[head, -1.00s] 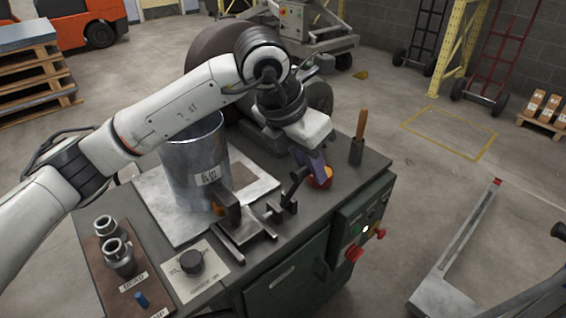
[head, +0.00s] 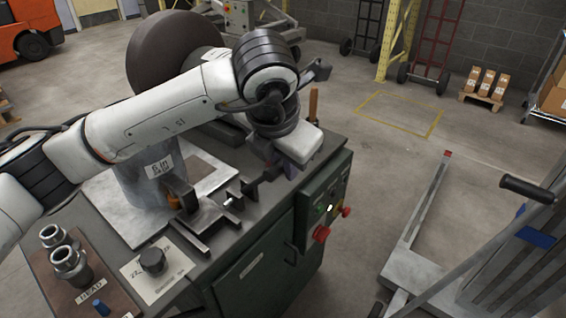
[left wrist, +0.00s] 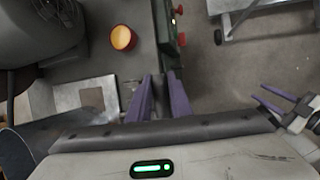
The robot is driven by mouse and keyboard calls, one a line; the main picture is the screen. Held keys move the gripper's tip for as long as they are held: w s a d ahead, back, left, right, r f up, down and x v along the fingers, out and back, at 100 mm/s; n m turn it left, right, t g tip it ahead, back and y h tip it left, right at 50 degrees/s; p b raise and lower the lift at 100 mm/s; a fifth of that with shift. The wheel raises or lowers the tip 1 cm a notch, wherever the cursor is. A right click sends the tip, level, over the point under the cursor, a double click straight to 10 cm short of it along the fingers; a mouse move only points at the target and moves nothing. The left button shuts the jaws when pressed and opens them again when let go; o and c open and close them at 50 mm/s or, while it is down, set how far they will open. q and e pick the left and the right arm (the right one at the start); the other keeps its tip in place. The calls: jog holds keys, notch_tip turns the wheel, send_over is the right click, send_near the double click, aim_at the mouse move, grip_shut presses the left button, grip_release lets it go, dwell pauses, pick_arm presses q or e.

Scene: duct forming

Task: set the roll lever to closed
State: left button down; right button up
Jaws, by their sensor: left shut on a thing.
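My left gripper (head: 290,165) is over the green bench's right side in the head view. Its purple fingers (left wrist: 161,85) are close together in the left wrist view, shut on a thin dark part that I take to be the roll lever; the fingers mostly hide it, and its set position cannot be read. A dark bracket (head: 250,190) shows just left of the gripper. A red-rimmed yellow round piece (left wrist: 122,38) lies above the fingers in the left wrist view. My right gripper (left wrist: 260,95) is at the right of that view, with its purple fingers apart and empty.
A metal duct (head: 148,190) labelled 6 IN stands on the bench (head: 85,210). A wooden-handled tool (head: 313,103) stands at the back. Red buttons (head: 320,234) are on the bench's front.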

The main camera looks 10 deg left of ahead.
pick_arm(q)
jog(key=c, duration=1.6)
grip_release()
jog(key=shift+s+a+f, duration=0.1)
jog(key=shift+s+f, duration=0.1)
jog(key=shift+f, duration=0.15)
jog(key=shift+r, duration=0.1)
jog(key=shift+r, duration=0.5)
jog(key=v, duration=0.9)
jog(key=shift+s+r, duration=0.1)
jog(key=shift+s, duration=0.1)
